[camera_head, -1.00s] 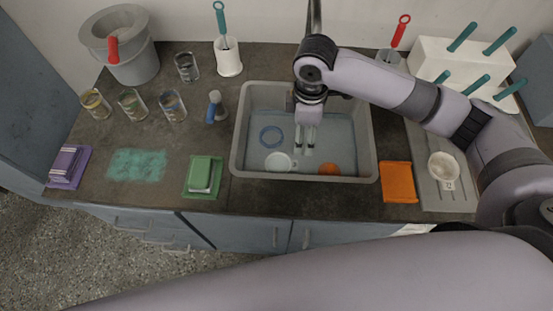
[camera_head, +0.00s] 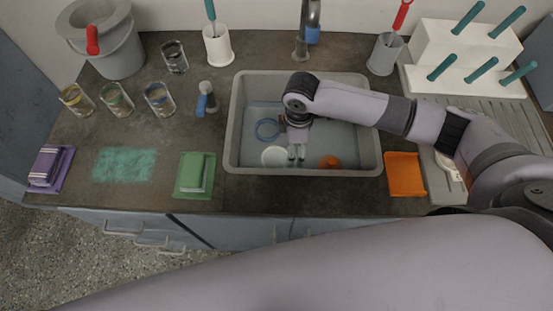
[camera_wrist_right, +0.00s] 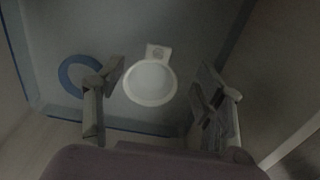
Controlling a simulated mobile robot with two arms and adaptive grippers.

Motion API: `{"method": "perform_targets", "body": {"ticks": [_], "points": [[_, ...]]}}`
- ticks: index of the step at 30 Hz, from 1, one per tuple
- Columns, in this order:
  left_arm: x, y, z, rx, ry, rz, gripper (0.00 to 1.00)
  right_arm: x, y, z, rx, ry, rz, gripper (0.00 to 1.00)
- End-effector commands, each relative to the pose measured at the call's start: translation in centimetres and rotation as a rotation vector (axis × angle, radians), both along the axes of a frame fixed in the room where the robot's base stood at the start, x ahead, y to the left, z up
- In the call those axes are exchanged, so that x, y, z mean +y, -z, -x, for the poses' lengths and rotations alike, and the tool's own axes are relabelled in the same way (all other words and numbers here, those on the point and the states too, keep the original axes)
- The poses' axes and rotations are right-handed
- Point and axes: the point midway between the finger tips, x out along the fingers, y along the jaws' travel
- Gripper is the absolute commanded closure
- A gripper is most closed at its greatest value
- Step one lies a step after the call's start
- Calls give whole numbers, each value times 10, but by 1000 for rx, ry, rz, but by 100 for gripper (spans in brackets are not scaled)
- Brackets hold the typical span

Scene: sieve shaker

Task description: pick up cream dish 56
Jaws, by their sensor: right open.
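A round cream dish (camera_head: 275,157) with a small tab lies in the grey sink basin (camera_head: 232,130), near its front wall. In the right wrist view the dish (camera_wrist_right: 150,83) shows its pale bowl and tab, and a mark on the tab is too blurred to read. My right gripper (camera_head: 296,155) points down into the basin, just right of the dish. In the wrist view my right gripper (camera_wrist_right: 160,100) is open and empty, with the dish seen between and beyond its fingers. Another pale dish (camera_head: 447,162) on the right is partly hidden by my right arm. My left gripper is not in view.
A blue ring (camera_head: 267,129) and an orange object (camera_head: 330,162) also lie in the basin. A white rack (camera_head: 465,50) with teal pegs stands at the back right.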

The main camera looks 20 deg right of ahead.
Motion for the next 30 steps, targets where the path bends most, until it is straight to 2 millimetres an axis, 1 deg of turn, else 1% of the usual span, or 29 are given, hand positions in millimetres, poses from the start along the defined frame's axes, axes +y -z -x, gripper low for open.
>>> {"method": "perform_targets", "body": {"ticks": [1, 5, 8, 13, 16, 19, 25, 30], "points": [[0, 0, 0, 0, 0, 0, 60, 0, 6, 0, 1, 1, 0, 37], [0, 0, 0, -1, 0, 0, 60, 1, 13, 0, 1, 0, 0, 37], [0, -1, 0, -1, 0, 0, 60, 2, 22, -1, 2, 0, -1, 37], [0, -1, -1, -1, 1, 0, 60, 4, 48, -4, 1, 0, 2, 37], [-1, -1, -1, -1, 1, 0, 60, 4, 59, -4, 1, 0, 1, 37], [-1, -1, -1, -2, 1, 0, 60, 4, 64, -4, 0, 0, 0, 37], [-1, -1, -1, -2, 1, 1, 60, 4, 64, -4, 0, 0, 0, 37], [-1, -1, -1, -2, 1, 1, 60, 4, 63, -4, 0, 0, 0, 48]]}}
